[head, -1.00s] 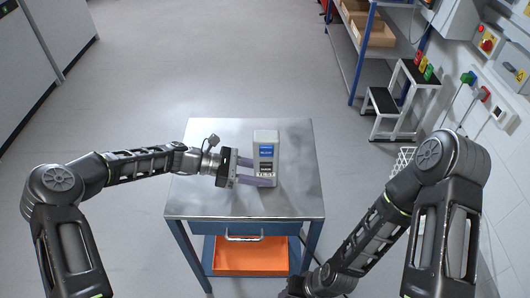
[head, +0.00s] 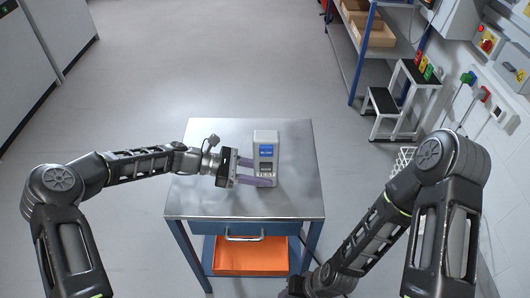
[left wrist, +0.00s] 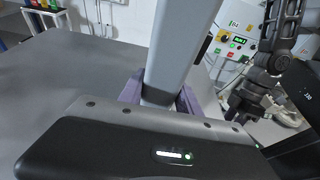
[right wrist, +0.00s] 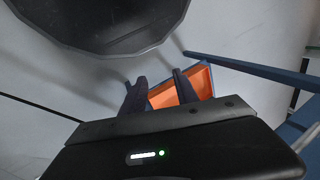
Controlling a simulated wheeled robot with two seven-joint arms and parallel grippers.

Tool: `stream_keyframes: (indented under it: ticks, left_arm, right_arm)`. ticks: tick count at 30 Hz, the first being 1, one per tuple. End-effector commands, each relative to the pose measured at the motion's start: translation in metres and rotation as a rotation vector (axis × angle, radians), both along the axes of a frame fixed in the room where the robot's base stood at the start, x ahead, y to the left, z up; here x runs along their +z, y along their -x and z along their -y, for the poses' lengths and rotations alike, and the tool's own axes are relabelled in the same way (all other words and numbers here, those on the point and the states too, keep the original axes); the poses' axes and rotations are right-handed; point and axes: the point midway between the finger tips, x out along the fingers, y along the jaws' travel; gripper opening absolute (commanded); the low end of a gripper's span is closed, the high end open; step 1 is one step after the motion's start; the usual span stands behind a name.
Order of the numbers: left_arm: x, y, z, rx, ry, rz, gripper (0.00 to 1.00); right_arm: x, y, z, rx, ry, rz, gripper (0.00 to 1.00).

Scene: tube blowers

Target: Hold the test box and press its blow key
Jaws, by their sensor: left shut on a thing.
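The test box (head: 265,146) is a grey upright box with a blue label and a dark panel below it, standing on the metal table top. My left gripper (head: 257,172) reaches in from the left and is shut on the lower part of the box. The left wrist view shows the grey box (left wrist: 176,50) between the purple fingers. I cannot make out a blow key for certain at this size. My right gripper (right wrist: 158,88) is open and empty, low beside the table, with its fingers apart in the right wrist view.
The metal table (head: 215,140) has bare room around the box. An orange tray (head: 240,258) sits on the shelf below, under a drawer. A step stool (head: 400,100) and a blue rack (head: 362,50) stand at the back right.

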Motion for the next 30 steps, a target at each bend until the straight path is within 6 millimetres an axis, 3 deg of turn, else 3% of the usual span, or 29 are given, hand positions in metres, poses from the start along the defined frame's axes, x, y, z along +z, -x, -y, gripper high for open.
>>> stream_keyframes:
  ticks: [6, 19, 30]
  left_arm:
    - [-0.0002, -0.0002, -0.0003, 0.001, -0.001, 0.0, 0.0]
    - [-0.0002, -0.0002, -0.0004, 0.001, -0.001, 0.0, 0.0]
    - [-0.0003, -0.0002, -0.0003, 0.001, -0.001, 0.0, 0.0]
  right_arm:
    - [0.0, 0.0, 0.0, 0.0, 0.0, 0.0, 0.36]
    - [0.0, 0.0, 0.0, 0.0, 0.0, 0.0, 0.01]
    - [0.0, 0.0, 0.0, 0.0, 0.0, 0.0, 0.0]
